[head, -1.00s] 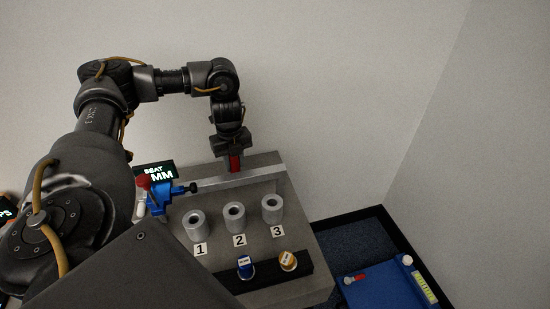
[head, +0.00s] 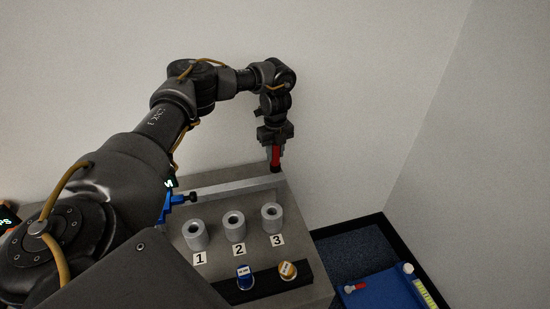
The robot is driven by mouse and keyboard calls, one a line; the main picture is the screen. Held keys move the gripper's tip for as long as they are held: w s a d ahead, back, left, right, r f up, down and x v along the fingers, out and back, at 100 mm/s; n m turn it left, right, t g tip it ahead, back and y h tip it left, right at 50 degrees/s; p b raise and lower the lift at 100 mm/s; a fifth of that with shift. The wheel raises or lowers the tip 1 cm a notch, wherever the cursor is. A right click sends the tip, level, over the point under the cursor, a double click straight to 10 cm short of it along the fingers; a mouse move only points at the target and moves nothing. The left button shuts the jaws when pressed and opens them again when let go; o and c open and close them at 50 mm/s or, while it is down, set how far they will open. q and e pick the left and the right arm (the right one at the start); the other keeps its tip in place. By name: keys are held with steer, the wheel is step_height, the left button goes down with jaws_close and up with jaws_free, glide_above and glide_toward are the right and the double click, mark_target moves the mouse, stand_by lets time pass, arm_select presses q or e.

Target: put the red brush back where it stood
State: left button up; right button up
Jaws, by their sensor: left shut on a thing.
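My left gripper (head: 275,140) points down at the back right of the grey table and is shut on the red brush (head: 275,157). The brush hangs upright with its dark lower end near the metal rail, behind the cylinder marked 3 (head: 272,218). I cannot tell whether it touches anything. Grey hollow cylinders marked 1 (head: 195,235) and 2 (head: 234,227) stand to the left of cylinder 3, and the openings on top look empty. My right gripper is not in view.
A metal rail (head: 230,187) runs along the table's back. A blue clamp (head: 180,200) is partly hidden by my arm. A blue tray (head: 385,294) lies at the lower right.

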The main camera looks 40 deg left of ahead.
mark_target(275, 159)
arm_select(q)
step_height(275, 159, down, 2)
steer(key=shift+f, duration=0.4)
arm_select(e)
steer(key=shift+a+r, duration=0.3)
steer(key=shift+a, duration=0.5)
arm_select(q)
steer(key=shift+f, duration=0.15)
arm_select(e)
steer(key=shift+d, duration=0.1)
arm_select(q)
steer(key=o, duration=1)
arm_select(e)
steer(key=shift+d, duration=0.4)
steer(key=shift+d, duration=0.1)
